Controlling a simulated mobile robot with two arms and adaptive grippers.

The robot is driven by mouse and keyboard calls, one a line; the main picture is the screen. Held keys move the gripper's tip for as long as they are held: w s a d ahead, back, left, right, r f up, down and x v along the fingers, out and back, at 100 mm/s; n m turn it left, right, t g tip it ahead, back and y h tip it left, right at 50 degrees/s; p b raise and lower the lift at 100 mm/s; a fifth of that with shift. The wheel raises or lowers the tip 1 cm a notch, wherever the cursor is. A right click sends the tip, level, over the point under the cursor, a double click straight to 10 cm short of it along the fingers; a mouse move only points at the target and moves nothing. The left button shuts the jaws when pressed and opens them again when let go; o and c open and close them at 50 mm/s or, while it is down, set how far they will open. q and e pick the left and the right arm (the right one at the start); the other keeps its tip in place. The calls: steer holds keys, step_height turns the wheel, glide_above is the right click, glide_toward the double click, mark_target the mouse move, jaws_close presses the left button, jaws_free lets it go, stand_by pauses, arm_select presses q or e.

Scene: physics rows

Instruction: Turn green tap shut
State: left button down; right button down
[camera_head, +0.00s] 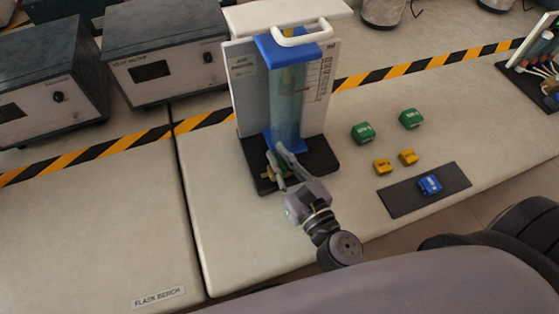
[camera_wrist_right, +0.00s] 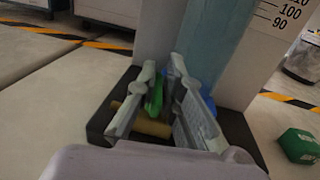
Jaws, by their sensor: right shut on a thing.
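The green tap (camera_wrist_right: 155,97) is a small green handle on a brass fitting (camera_wrist_right: 140,122) low at the front of the column stand. It sits between the fingers of my right gripper (camera_wrist_right: 163,80), which is shut on it. In the head view my right gripper (camera_head: 281,166) reaches the foot of the clear column (camera_head: 287,105) with blue end pieces, and its fingers mostly hide the tap. The column holds bluish liquid with a yellowish part near the top. The handle's exact angle is hard to tell. My left gripper is not in view.
The stand's black base (camera_head: 322,156) rests on the pale bench. Right of it lie green blocks (camera_head: 362,132), yellow blocks (camera_head: 382,166) and a blue block (camera_head: 430,184) on a dark mat (camera_head: 398,202). Grey instruments (camera_head: 165,55) stand at the left. The front left bench is clear.

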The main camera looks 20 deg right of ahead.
steer(key=shift+a+f+m+h+b, duration=0.15)
steer(key=shift+m+h+b, duration=0.6)
steer(key=shift+h, duration=0.55)
steer(key=c, duration=1.7)
jaws_free()
steer(key=shift+s, duration=0.15)
steer(key=s, duration=1.1)
steer(key=shift+s+d, duration=0.2)
steer(key=shift+s, duration=0.2)
